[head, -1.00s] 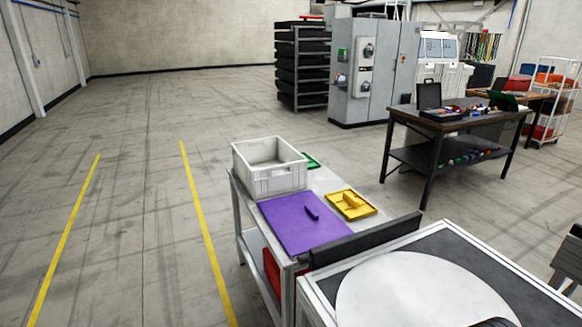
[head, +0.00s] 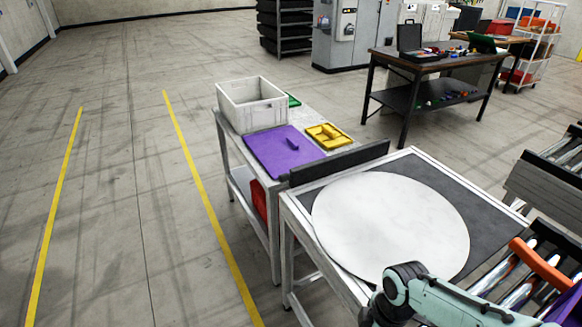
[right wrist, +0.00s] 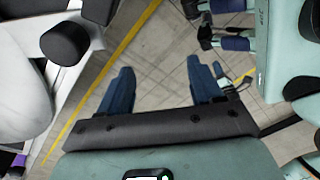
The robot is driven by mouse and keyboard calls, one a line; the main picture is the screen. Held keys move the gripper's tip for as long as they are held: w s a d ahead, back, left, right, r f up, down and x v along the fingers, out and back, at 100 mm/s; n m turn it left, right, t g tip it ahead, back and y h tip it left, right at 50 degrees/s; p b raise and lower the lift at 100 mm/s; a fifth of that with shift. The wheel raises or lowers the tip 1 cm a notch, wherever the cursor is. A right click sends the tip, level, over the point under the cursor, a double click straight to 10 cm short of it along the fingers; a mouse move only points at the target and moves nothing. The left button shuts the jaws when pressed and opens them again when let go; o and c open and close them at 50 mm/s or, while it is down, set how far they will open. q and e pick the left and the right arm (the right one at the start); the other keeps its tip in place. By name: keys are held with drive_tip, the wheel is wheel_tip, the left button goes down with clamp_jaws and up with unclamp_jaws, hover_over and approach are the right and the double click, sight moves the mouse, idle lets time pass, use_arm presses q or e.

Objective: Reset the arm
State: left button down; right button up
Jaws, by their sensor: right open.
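My right gripper (right wrist: 161,85) shows in the right wrist view with its two blue fingers wide apart. Nothing is between them, and the floor shows through the gap. In the head view a pale green arm of mine (head: 440,298) with a dark joint comes in at the bottom right; its gripper is not seen there. In the right wrist view, blue and dark parts (right wrist: 235,43) beside a pale green link sit at the upper right. They may belong to my other gripper, but its jaws cannot be made out.
A table with a round white plate (head: 390,225) stands in front, close to my arm. Behind it, a cart carries a grey bin (head: 252,104), a purple mat (head: 270,155) and a yellow tray (head: 329,136). Roller conveyors (head: 545,185) stand right. Floor left is clear.

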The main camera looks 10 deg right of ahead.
drive_tip(key=s+a+f+m+y, duration=0.1)
drive_tip(key=a+f+m, duration=0.25)
drive_tip(key=f, duration=0.65)
drive_tip(key=s+a+f+m+y, duration=0.15)
drive_tip(key=f+m, duration=0.35)
drive_tip(key=f, duration=0.5)
drive_tip(key=s+a+f+m, duration=0.2)
drive_tip(key=s+f+m, duration=0.3)
drive_tip(key=f, duration=0.2)
drive_tip(key=s+a+f+m, duration=0.2)
drive_tip(key=s+f+m, duration=0.2)
drive_tip(key=s+f, duration=0.2)
drive_tip(key=shift+s+a+f+m+g, duration=0.15)
drive_tip(key=shift+a+f+m+g, duration=0.2)
drive_tip(key=shift+f, duration=0.35)
